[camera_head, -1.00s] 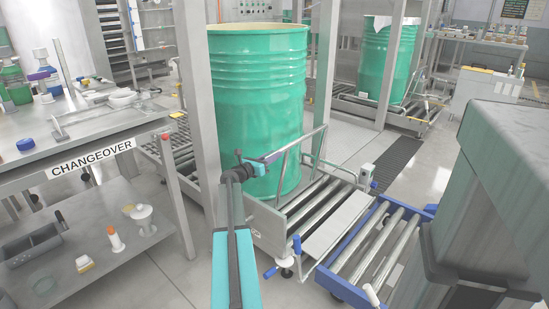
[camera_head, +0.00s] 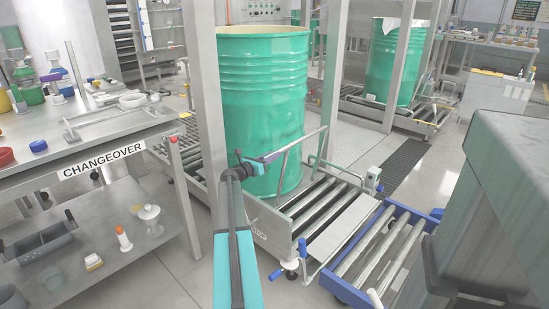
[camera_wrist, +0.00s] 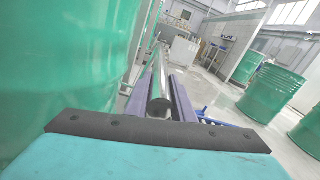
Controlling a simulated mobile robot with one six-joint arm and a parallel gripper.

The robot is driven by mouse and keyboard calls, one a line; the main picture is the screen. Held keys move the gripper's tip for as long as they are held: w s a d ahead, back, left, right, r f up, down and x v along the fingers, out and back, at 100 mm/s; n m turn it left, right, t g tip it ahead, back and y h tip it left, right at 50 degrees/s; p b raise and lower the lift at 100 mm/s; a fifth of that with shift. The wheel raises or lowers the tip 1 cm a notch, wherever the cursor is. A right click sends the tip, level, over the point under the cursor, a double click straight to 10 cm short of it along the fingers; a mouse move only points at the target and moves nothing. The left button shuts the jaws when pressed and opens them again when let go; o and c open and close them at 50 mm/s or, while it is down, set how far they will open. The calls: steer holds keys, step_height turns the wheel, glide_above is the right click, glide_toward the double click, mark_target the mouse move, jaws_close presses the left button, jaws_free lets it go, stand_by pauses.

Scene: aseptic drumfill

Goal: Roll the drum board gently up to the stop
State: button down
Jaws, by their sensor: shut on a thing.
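My gripper (camera_head: 256,163) is shut on the rail, beside the drum's lower part. In the wrist view the purple fingers (camera_wrist: 171,95) close around the grey rail bar (camera_wrist: 158,92). I cannot tell which part is the stop.
A blue-framed roller section (camera_head: 378,255) lies just right of the board. A steel post (camera_head: 207,90) stands left of the drum. The CHANGEOVER bench (camera_head: 105,160) is on the left. Another green drum (camera_head: 393,65) stands behind right. Open floor shows between bench and board.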

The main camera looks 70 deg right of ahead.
steer(key=shift+w+d+f+p, duration=0.1)
steer(key=shift+w+d+p, duration=0.25)
steer(key=shift+w, duration=0.6)
steer(key=shift+w+d+r+p, duration=0.1)
steer(key=shift+w+d+p, duration=0.25)
steer(key=shift+w, duration=0.55)
steer(key=shift+w+d+f+p, duration=0.1)
steer(key=shift+w+d+p, duration=0.25)
steer(key=shift+w, duration=0.6)
steer(key=shift+w, duration=0.1)
steer(key=shift+a, duration=0.1)
steer(key=c, duration=1.5)
jaws_free()
steer(key=shift+c, duration=0.2)
steer(key=shift+s+r, duration=0.2)
steer(key=shift+r, duration=0.1)
step_height(320, 180, up, 3)
steer(key=shift+a+r+p, duration=0.1)
steer(key=shift+p, duration=0.7)
